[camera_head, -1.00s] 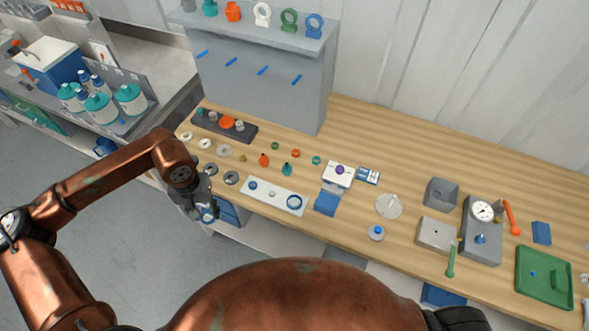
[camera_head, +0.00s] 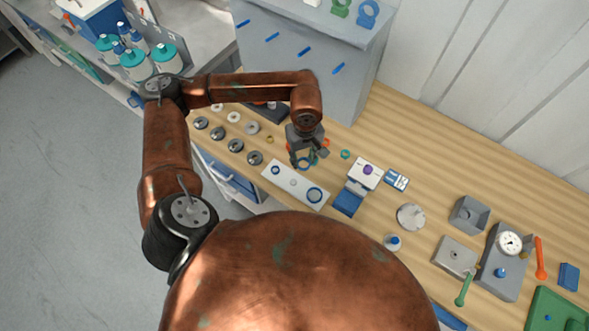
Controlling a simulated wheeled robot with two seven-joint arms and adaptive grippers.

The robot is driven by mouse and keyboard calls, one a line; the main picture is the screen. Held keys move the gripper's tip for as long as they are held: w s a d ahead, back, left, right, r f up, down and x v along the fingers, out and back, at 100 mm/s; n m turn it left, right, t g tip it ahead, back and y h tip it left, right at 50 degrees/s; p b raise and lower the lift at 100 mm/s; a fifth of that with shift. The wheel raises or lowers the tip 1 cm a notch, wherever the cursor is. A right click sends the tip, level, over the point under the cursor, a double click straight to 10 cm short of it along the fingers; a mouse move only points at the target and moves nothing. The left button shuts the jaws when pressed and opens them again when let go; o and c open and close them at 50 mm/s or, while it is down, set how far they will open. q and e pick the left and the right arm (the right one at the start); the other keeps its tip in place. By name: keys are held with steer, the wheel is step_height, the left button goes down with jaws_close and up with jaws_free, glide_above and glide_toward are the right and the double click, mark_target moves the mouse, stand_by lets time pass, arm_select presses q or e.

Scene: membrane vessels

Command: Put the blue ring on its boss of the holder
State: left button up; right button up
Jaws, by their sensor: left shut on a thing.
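The holder is a white plate (camera_head: 303,191) lying near the front edge of the bench. I cannot tell whether these are bosses or seated parts. My left gripper (camera_head: 304,160) is shut on the blue ring (camera_head: 306,164), held just behind the plate, apparently above the bench. The fingers partly hide the ring. My right gripper is out of view.
Several grey and white rings (camera_head: 236,145) lie left of the plate. A white box with a purple knob (camera_head: 368,170) and a blue block (camera_head: 348,202) stand right of it. A grey shelf unit (camera_head: 320,60) rises behind. A gauge stand (camera_head: 508,243) is farther right.

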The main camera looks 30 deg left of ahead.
mark_target(293, 182)
arm_select(q)
steer(key=f+n+p, duration=0.1)
steer(key=n, duration=0.5)
steer(key=s+a+f+n+p, duration=0.1)
steer(key=n, duration=0.6)
steer(key=s+f+n+p, duration=0.1)
steer(key=f+n, duration=0.1)
steer(key=n, duration=0.4)
steer(key=shift+s+a+n, duration=0.2)
steer(key=shift+a+n, duration=0.05)
steer(key=shift+n, duration=0.15)
steer(key=n, duration=0.2)
steer(key=f+n, duration=0.1)
steer(key=n, duration=0.1)
steer(key=shift+s+a, duration=0.15)
steer(key=shift+s, duration=0.15)
steer(key=n, duration=0.2)
steer(key=shift+s+a+f+n+p, duration=0.1)
steer(key=shift+s+f+n+p, duration=0.05)
steer(key=shift+f+n+p, duration=0.15)
steer(key=shift+f, duration=0.3)
steer(key=shift+f+b, duration=1)
steer(key=shift+f, duration=0.55)
steer(key=shift+f+b, duration=0.75)
steer(key=shift+f, duration=0.2)
